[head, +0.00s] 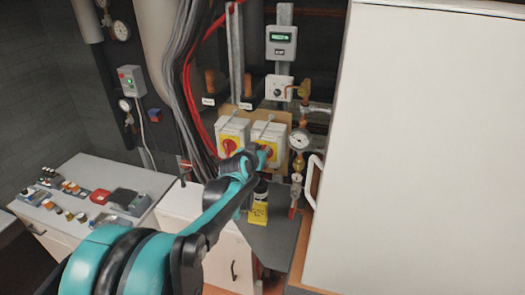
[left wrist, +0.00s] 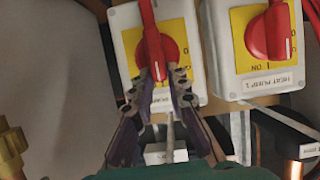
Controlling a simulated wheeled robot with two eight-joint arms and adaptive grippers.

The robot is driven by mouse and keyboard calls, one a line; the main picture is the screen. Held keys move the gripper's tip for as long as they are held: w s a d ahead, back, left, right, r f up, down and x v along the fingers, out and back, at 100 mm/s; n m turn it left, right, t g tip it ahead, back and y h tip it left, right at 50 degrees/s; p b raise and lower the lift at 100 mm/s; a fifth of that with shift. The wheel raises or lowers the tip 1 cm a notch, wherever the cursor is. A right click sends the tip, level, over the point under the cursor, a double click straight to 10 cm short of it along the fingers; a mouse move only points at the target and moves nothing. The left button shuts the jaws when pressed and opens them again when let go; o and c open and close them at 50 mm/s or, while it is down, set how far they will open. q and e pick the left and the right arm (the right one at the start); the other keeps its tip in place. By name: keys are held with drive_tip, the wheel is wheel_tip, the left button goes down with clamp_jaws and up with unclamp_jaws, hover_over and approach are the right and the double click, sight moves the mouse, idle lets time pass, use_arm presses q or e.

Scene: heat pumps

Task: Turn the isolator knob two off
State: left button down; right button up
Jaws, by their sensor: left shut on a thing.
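Two grey isolator boxes with yellow plates and red knobs hang side by side in the head view. The left box (head: 232,132) has its red knob (head: 229,146) in plain sight. The right box (head: 268,130) has isolator knob two, mostly hidden behind my left gripper (head: 262,152). In the left wrist view, which is upside down, knob two (left wrist: 152,45) is red with its handle nearly vertical. My left gripper (left wrist: 162,76) is shut on knob two, one finger at each side. The other knob (left wrist: 270,32) sits on the box labelled heat pump 1. My right gripper is not in view.
A large white cabinet (head: 430,140) with a handle fills the right side. A gauge (head: 299,139) and brass valves are close right of the boxes. Red and grey cables run down the left. A yellow-labelled item (head: 258,212) stands below. A bench (head: 95,175) holds several switches.

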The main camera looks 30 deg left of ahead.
use_arm(q)
drive_tip(key=shift+a, duration=0.1)
drive_tip(key=shift+s+a+f+n+t+h+b, duration=0.15)
drive_tip(key=shift+a+f+n+t+h+b, duration=0.6)
drive_tip(key=shift+n+b, duration=1.5)
drive_tip(key=shift+s+a+f+n+t+h+b, duration=0.1)
drive_tip(key=shift+a+f+n+t+h+b, duration=0.25)
drive_tip(key=shift+n+t+h+b, duration=1.25)
drive_tip(key=shift+s+a+f+n+t+h+b, duration=0.15)
drive_tip(key=shift+a+f+n+h+b, duration=0.35)
drive_tip(key=shift+n+b, duration=2.3)
drive_tip(key=shift+d+f, duration=0.1)
drive_tip(key=shift+f, duration=0.05)
drive_tip(key=c, duration=1.5)
unclamp_jaws()
drive_tip(key=shift+c, duration=0.2)
drive_tip(key=shift+o, duration=0.3)
drive_tip(key=shift+s, duration=0.1)
